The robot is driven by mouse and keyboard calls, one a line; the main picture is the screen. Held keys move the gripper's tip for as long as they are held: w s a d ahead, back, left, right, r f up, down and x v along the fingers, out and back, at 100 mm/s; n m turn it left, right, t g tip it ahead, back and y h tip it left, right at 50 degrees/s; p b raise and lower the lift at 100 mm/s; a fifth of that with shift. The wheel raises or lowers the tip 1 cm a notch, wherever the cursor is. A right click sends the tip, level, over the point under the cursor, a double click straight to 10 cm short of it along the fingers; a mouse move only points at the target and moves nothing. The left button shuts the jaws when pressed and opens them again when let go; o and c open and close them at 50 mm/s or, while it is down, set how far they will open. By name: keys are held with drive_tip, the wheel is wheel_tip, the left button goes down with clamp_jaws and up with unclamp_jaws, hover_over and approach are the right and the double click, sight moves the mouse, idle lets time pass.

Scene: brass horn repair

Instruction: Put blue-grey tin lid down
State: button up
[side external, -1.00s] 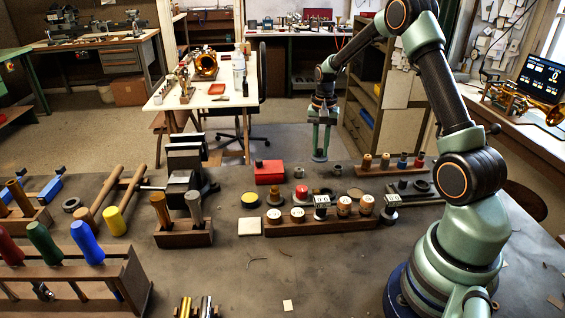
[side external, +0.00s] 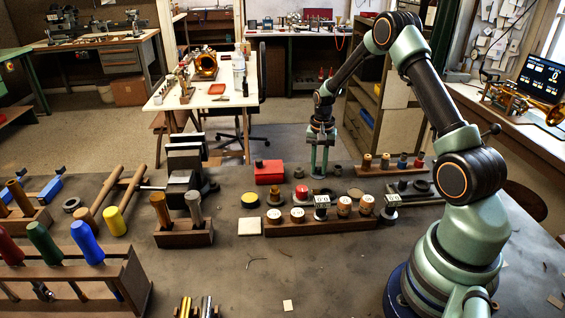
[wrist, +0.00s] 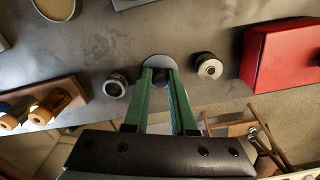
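The blue-grey tin lid (wrist: 157,61) shows as a pale grey disc at my fingertips in the wrist view. In the side external view the tin lid (side external: 318,177) is a thin disc at the lower end of my fingers. My gripper (side external: 319,170) points straight down, its fingers close together around the lid's dark middle. The lid looks level and at or very near the bench top; I cannot tell whether it touches. The fingers (wrist: 162,76) hide part of the lid.
A red box (side external: 269,172) stands to the left. Two small round metal parts, one on each side (wrist: 208,66) (wrist: 115,85), are close to the lid. A wooden rack with pegs (wrist: 40,108) is farther off. The bench edge runs close behind.

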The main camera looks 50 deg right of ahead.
sight(319, 167)
drive_tip(key=o, duration=0.3)
drive_tip(key=shift+r, duration=0.15)
drive_tip(key=a+r+n+t, duration=0.1)
drive_tip(key=a+r, duration=0.2)
drive_tip(key=r, duration=0.6)
drive_tip(key=a+r+n, duration=0.1)
drive_tip(key=a+r, duration=0.1)
drive_tip(key=r, duration=0.6)
drive_tip(key=s+a+r+n+t, duration=0.2)
drive_tip(key=s+a+n, duration=0.3)
drive_tip(key=a, duration=0.4)
drive_tip(key=s+a+r+n+t, duration=0.2)
drive_tip(key=s+a+r+n, duration=0.3)
drive_tip(key=s+a, duration=0.2)
drive_tip(key=shift+s+a+n+t, duration=0.3)
drive_tip(key=shift+s+a, duration=0.1)
drive_tip(key=shift+a, duration=0.55)
